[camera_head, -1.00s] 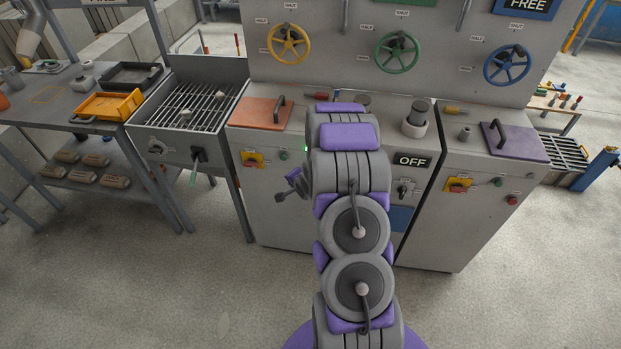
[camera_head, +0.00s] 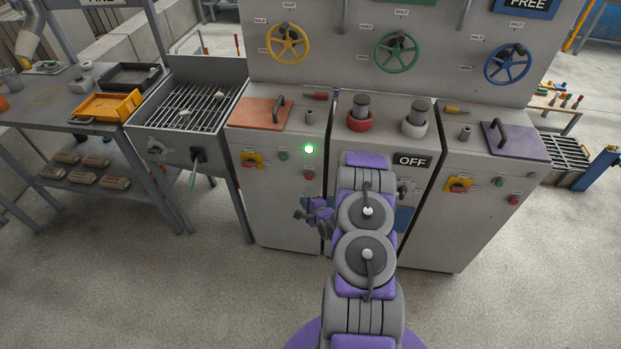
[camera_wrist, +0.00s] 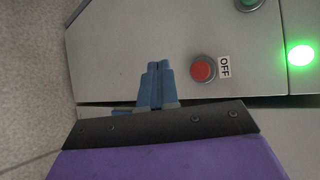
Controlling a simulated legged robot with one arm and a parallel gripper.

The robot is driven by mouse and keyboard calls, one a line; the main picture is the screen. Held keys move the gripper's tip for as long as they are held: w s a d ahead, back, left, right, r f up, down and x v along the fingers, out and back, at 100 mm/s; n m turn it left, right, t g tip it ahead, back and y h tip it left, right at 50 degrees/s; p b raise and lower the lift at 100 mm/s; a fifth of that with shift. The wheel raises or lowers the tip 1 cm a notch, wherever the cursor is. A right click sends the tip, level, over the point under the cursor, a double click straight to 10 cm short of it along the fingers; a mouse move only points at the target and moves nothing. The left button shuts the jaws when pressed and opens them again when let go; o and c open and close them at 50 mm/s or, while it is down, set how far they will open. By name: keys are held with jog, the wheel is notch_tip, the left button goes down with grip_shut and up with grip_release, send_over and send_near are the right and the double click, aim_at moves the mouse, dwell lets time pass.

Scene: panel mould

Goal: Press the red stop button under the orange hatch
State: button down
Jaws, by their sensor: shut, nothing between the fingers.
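The orange hatch (camera_head: 258,112) lies closed on top of the left cabinet in the head view. The red stop button (camera_head: 309,175) is on that cabinet's front, below a brightly lit green lamp (camera_head: 309,149). In the wrist view the red button (camera_wrist: 202,69) sits in a grey ring beside an "OFF" label, with the glowing lamp (camera_wrist: 301,55) at right. My gripper (camera_head: 300,215) is below and slightly left of the button in the head view. In the wrist view its blue fingers (camera_wrist: 155,68) are shut and empty, left of the button and apart from it in the picture.
A green button (camera_head: 283,155) and a yellow-backed switch (camera_head: 252,160) share the cabinet front. The middle cabinet carries an "OFF" sign (camera_head: 411,160) and is partly hidden by my arm. A grill stand (camera_head: 180,150) is at left. Open floor lies in front.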

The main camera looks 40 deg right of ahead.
aim_at(309, 177)
jog(key=w+d, duration=0.5)
jog(key=shift+w+d+r+b, duration=0.2)
jog(key=shift+w+d+b, duration=0.05)
jog(key=shift+w+b, duration=0.2)
jog(key=shift+d, duration=0.15)
jog(key=shift+s, duration=0.1)
dwell(0.6)
jog(key=shift+d+f, duration=0.2)
jog(key=shift+d, duration=0.1)
jog(key=shift+a+r, duration=0.1)
jog(key=shift+a, duration=0.15)
jog(key=shift+d, duration=0.15)
dwell(0.5)
